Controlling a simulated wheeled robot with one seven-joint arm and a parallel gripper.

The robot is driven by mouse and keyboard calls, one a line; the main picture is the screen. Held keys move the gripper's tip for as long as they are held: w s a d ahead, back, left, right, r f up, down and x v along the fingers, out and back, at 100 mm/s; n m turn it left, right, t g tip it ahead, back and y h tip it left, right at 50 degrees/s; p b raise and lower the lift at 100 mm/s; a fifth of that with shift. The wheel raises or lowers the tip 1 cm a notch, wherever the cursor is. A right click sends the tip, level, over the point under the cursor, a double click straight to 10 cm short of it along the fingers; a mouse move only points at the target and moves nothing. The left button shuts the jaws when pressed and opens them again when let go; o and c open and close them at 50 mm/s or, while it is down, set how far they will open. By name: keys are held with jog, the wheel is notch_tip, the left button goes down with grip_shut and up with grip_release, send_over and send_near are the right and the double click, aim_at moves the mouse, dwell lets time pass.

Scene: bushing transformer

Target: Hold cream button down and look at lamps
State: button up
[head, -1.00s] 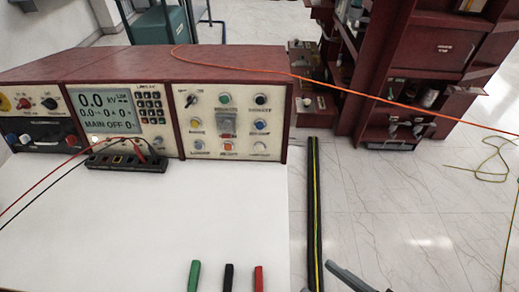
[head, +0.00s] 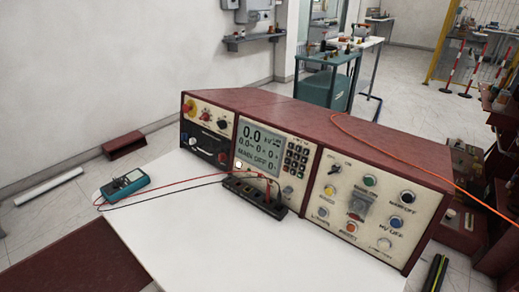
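The cream button (head: 384,243) sits at the lower right of the control panel (head: 420,224) in the head view, low on the red console's right section. Its label is too small to read surely. Round coloured buttons or lamps share this panel: green (head: 370,180), yellow (head: 329,191), blue (head: 396,222) and orange (head: 351,227). I cannot tell which of them are lamps or whether any is lit. The display (head: 262,145) reads 0.0 kV and MAIN OFF. My gripper is not in view, and nothing touches the cream button.
A white tabletop (head: 200,240) lies bare before the console. A black socket block (head: 250,196) with red and black leads stands against it, and a teal meter (head: 125,184) lies at the left. An orange cable (head: 400,166) crosses the console's right top. A teal cart (head: 325,85) stands behind.

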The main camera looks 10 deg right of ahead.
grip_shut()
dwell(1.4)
